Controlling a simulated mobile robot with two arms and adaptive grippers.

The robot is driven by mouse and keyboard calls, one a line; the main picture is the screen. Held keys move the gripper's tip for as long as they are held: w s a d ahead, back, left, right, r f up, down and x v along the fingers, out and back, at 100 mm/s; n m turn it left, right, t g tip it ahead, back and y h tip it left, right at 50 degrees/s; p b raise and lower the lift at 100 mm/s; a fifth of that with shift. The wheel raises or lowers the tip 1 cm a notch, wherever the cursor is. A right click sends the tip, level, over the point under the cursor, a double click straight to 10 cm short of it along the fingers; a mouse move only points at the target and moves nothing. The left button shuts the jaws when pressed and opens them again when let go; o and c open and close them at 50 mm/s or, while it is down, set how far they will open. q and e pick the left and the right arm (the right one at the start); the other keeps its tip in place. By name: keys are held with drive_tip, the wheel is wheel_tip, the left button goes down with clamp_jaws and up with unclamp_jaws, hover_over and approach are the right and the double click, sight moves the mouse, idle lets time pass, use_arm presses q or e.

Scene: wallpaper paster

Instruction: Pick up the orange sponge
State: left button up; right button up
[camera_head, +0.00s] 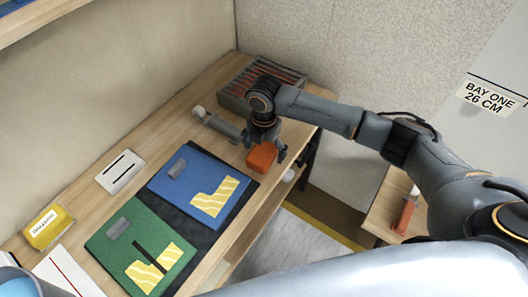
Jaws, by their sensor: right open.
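The orange sponge (262,157) is a small block on the wooden bench, near its front edge and right of the blue board. My right gripper (266,143) comes in from the right and points down over the sponge. Its dark fingers are at the sponge's upper part and right side, hiding some of it. The gripper is open; whether the fingers touch the sponge cannot be told. My left gripper is not in view.
A blue board (198,188) and a green board (138,245) with yellow patches lie on a dark mat. A slatted crate (238,84) stands at the bench's far end. A grey cylindrical tool (222,126) lies left of the gripper. A yellow box (48,226) sits at left.

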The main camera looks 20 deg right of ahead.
sight(264, 150)
drive_tip(key=c, duration=1.1)
drive_tip(key=shift+c, duration=0.2)
drive_tip(key=shift+r, duration=0.5)
wheel_tip(264, 150, up, 2)
drive_tip(key=shift+s+r+b, duration=0.1)
drive_tip(key=shift+r+b, duration=0.15)
drive_tip(key=shift+b, duration=0.05)
drive_tip(key=s+a+r, duration=0.1)
drive_tip(key=s+r, duration=0.8)
drive_tip(key=s, duration=0.4)
drive_tip(key=shift+s+a+r, duration=0.15)
drive_tip(key=shift+s+r, duration=0.15)
drive_tip(key=shift+s, duration=0.1)
